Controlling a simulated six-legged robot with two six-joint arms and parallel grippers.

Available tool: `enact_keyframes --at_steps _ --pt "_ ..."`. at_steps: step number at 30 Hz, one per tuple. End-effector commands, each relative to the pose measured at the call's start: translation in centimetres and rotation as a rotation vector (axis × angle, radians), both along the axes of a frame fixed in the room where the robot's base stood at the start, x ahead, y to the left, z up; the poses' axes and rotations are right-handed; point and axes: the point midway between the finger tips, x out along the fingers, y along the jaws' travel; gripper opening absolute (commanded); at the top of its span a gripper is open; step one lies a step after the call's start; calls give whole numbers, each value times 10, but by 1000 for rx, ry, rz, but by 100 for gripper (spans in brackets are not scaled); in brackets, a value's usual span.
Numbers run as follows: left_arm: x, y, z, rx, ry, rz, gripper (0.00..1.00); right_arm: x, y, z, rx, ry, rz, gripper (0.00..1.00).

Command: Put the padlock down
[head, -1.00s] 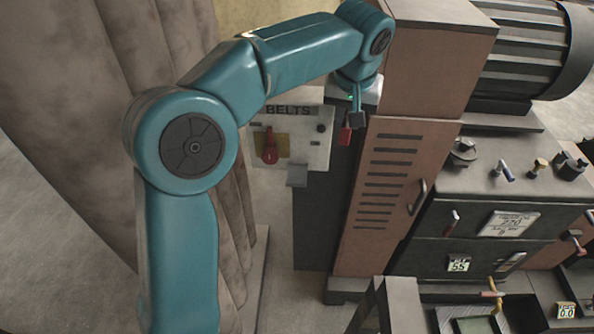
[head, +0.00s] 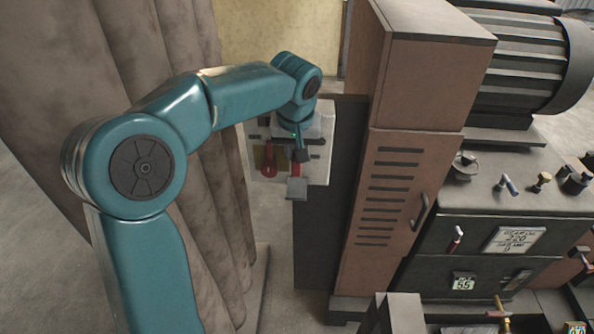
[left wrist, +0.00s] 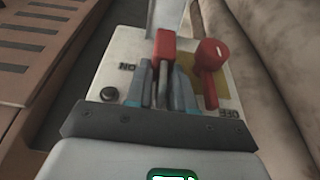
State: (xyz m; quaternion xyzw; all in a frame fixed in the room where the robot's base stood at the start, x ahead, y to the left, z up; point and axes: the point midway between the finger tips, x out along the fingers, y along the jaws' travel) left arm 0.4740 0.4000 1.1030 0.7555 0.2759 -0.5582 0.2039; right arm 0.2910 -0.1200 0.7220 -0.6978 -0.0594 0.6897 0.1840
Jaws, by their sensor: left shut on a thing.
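My left gripper (head: 302,152) is shut on the red padlock (left wrist: 165,45), with its blue fingertips (left wrist: 163,90) on both sides of the grey shackle. The padlock's red body points away from the wrist, towards a small light-grey ledge (left wrist: 170,14). In the head view the ledge (head: 297,188) sticks out at the panel's lower edge, just below the padlock and gripper. I cannot tell whether padlock and ledge touch. My right gripper is not in view.
The pale belts panel (left wrist: 130,50) carries a red-handled lever (left wrist: 211,57) beside the padlock and a black knob (left wrist: 109,94). A brown cabinet (head: 395,200) stands to the right in the head view, and a hanging curtain (head: 165,40) to the left.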

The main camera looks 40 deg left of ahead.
Motion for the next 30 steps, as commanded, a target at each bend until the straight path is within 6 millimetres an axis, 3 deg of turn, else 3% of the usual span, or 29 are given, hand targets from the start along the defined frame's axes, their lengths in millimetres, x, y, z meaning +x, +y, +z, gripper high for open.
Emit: enact_keyframes --at_steps 12,24,25,26,27,30 --pt "0 0 -52 -1 1 0 0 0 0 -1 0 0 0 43" --pt "0 0 -58 0 -1 0 0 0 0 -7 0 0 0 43" --pt "0 0 -56 -1 -1 0 32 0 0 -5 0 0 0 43" --pt "0 0 -56 -1 -1 0 42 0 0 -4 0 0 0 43" --pt "0 0 -56 -1 -1 0 48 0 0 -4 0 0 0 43" --pt "0 0 -56 -1 0 -1 48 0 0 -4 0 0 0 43"
